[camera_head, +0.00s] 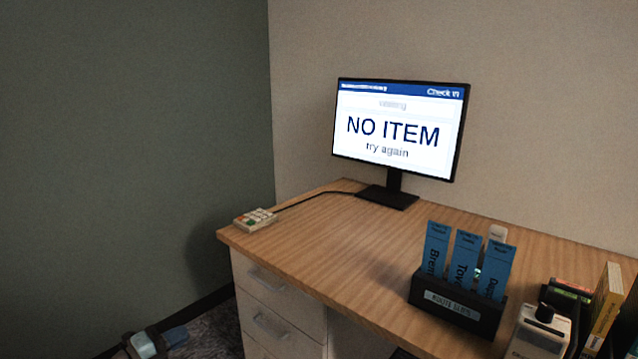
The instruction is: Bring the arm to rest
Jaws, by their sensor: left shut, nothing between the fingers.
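The rest of my left arm is below the picture. My right gripper is not in view.
A wooden desk (330,248) with white drawers (283,298) stands right of the gripper. On it are a monitor (400,130) reading "NO ITEM try again", a small keypad (255,220), a black holder (456,308) with blue cards, a grey device (537,335) and books (606,300).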

